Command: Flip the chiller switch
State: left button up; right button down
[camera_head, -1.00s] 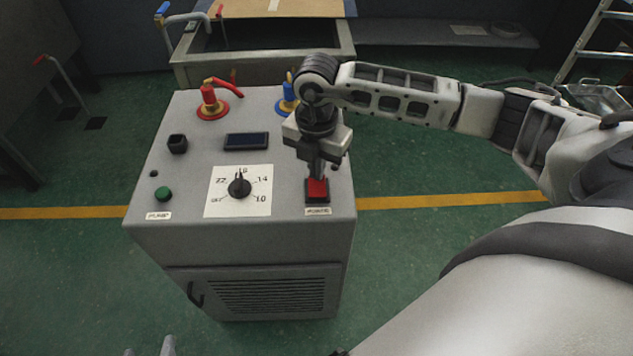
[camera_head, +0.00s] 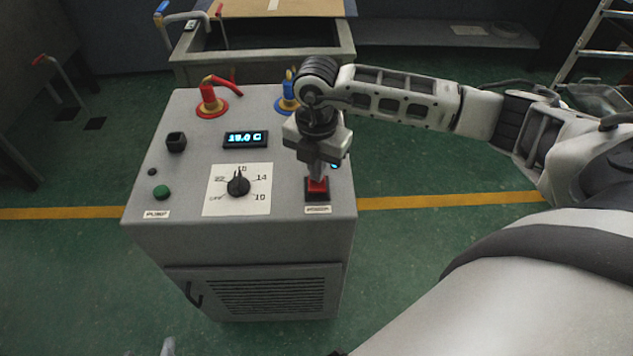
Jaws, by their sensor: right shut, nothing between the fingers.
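The chiller (camera_head: 240,242) is a grey box with controls on its top. Its red power switch (camera_head: 317,188) sits in a dark frame at the front right of the top, above a small label. My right gripper (camera_head: 316,178) is shut and empty, pointing down with its fingertips at the back of the red switch; whether they touch it I cannot tell. The display (camera_head: 246,139) is lit with a blue temperature reading. A small blue light (camera_head: 336,165) glows just right of the gripper. Only small tips of my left gripper (camera_head: 168,346) show at the bottom edge.
A metal tank (camera_head: 265,66) stands behind.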

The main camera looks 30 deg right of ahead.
notch_tip(320, 180, up, 7)
jog(key=p, duration=0.5)
jog(key=shift+f, duration=0.1)
jog(key=shift+a, duration=0.1)
dwell(0.5)
